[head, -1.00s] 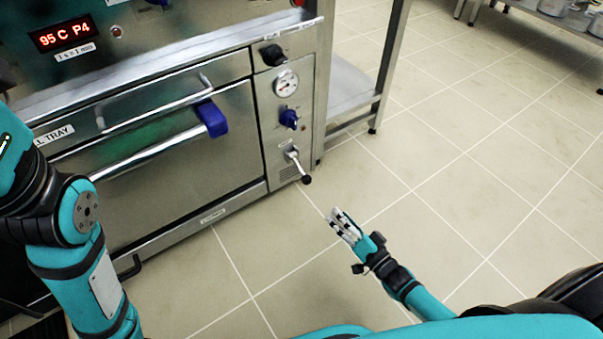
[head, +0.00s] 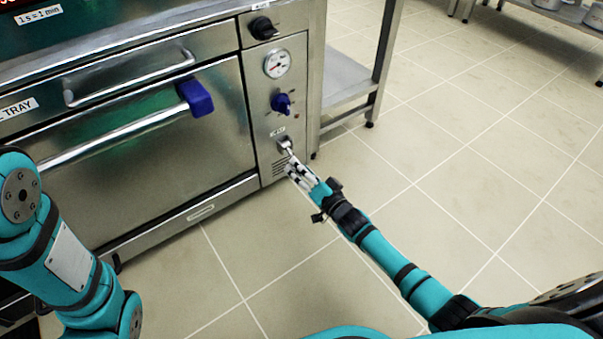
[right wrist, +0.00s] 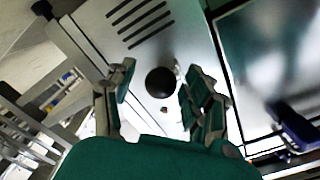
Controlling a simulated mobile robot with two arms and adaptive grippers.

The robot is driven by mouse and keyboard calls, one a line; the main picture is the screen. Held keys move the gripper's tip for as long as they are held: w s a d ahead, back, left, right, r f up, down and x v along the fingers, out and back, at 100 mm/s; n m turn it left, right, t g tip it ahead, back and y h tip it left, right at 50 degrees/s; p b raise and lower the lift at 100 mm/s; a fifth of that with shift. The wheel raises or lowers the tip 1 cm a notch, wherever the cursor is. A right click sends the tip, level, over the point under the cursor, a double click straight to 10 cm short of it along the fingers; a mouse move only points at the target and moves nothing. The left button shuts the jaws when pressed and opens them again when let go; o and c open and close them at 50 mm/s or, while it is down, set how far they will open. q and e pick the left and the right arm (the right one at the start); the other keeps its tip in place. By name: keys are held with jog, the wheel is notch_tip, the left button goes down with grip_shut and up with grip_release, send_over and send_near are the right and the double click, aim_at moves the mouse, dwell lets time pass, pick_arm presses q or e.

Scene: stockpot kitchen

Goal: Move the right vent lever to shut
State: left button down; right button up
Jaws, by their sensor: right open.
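The vent lever (head: 286,145) is a short metal handle on the oven's right control panel, low down, above a slotted vent. Its dark round knob (right wrist: 160,82) shows in the right wrist view, between my fingers. My right gripper (head: 297,168) is open at the lever, its fingertips in front of the panel. In the right wrist view the open fingers (right wrist: 150,92) stand on either side of the knob, with gaps visible; contact cannot be told. The lever's end is hidden behind my fingers in the head view. My left arm is at the left edge, its gripper out of view.
The oven door (head: 150,150) with its long bar handle and blue grip (head: 196,98) is left of the panel. A blue knob (head: 281,103) and a gauge (head: 277,64) sit above the lever. A metal rack (head: 345,80) stands to the right. The floor (head: 470,170) there is clear.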

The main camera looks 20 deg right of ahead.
jog(key=shift+c, duration=0.3)
grip_shut()
dwell(0.3)
